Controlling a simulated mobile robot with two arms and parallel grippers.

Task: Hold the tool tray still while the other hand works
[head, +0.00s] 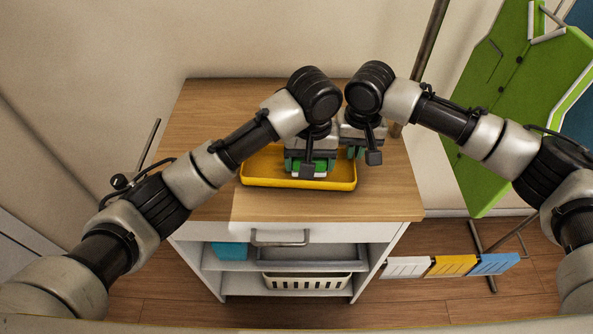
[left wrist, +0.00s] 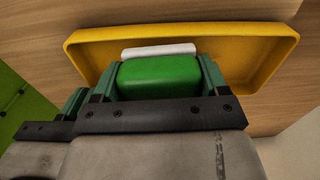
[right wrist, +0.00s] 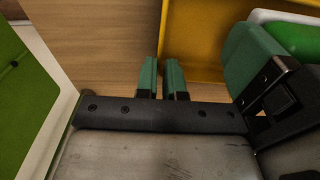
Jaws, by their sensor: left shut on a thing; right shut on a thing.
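The yellow tool tray (head: 262,184) sits on the wooden cabinet top, and it also shows in the left wrist view (left wrist: 278,42) and the right wrist view (right wrist: 193,50). My left gripper (left wrist: 158,82) is shut on a green block (left wrist: 160,76) with a white strip (left wrist: 158,50) along it, over the tray. Whether the block touches the tray floor cannot be told. My right gripper (right wrist: 162,76) is shut on the tray's rim at its right end, its fingers close together with the thin wall between them. In the head view the right gripper (head: 357,152) is beside the left.
The wooden top (head: 215,115) is clear left of the tray and in front of it. Below are a drawer handle (head: 280,238) and shelves with a blue bin (head: 230,250) and a white basket (head: 306,283). A green board (head: 505,115) stands at right. My two wrists are very close together.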

